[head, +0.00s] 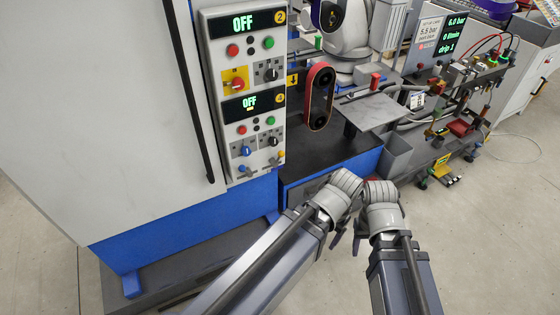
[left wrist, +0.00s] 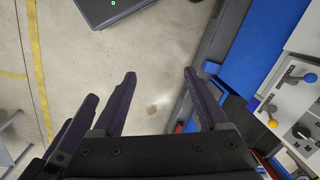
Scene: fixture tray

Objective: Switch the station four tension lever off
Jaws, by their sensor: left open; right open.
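The station four panel (head: 254,138) is on the front of the white cabinet in the head view, marked with a yellow 4. Its display (head: 249,102) reads OFF. Low on it are a blue-tipped lever (head: 243,168) and a yellow-tipped lever (head: 281,155); their labels are too small to read, so I cannot tell which is tension. A blue-tipped lever (left wrist: 309,78) and a yellow-tipped lever (left wrist: 272,122) show in the left wrist view. My left gripper (left wrist: 160,75) is open and empty, apart from the levers. My right gripper (head: 352,238) is open, below and right of the panel; the arms partly hide it.
The station two panel (head: 243,45) sits directly above, also reading OFF. A red-rimmed belt guard (head: 319,96) stands right of the panels, beside a grey plate (head: 372,110). A grey bin (head: 394,154) is beyond my wrists. The floor at right is mostly clear.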

